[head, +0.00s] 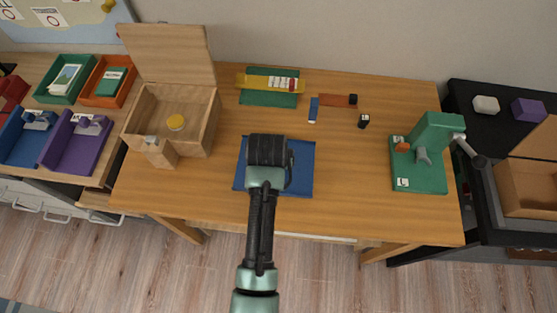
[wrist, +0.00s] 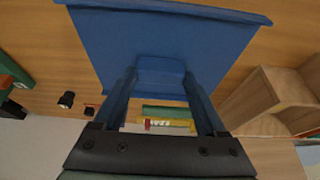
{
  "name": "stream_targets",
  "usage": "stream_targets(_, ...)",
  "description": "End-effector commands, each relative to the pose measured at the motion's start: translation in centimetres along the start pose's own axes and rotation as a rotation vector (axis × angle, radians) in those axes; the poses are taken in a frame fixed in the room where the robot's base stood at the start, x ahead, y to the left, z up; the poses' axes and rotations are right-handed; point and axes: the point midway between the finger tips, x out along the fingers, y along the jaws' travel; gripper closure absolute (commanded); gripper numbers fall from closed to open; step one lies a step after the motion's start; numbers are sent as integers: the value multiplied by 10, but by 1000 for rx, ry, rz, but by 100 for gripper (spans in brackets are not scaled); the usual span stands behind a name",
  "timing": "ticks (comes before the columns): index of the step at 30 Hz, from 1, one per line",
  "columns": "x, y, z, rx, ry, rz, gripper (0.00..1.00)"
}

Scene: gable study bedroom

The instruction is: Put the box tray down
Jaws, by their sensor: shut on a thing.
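The box tray appears as a blue, shallow, flat piece (head: 302,180) over the middle front of the wooden table. In the wrist view the blue tray (wrist: 160,38) fills the upper middle, with a raised lip along its top edge. My gripper (head: 267,160) is above it in the head view and hides its middle. In the wrist view my gripper (wrist: 165,95) is shut on a raised blue part of the tray. The tray looks level. I cannot tell whether its underside touches the table.
The wooden table (head: 210,195) has bare room around the tray. An open wooden box (head: 205,125) stands left. A green mat (head: 268,99) with a yellow piece lies behind. A green stand (head: 430,150) is right. Coloured trays (head: 70,155) sit far left.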

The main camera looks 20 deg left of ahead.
Motion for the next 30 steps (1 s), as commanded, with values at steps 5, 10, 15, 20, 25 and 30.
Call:
stream_targets(5,17,0,7,1,0,1,90)
stream_targets(10,39,1,16,2,0,1,90)
stream_targets(15,44,1,17,2,3,1,90)
stream_targets(20,44,1,18,2,3,1,90)
stream_targets(25,46,1,19,2,1,1,17)
stream_targets(30,46,1,19,2,1,1,0)
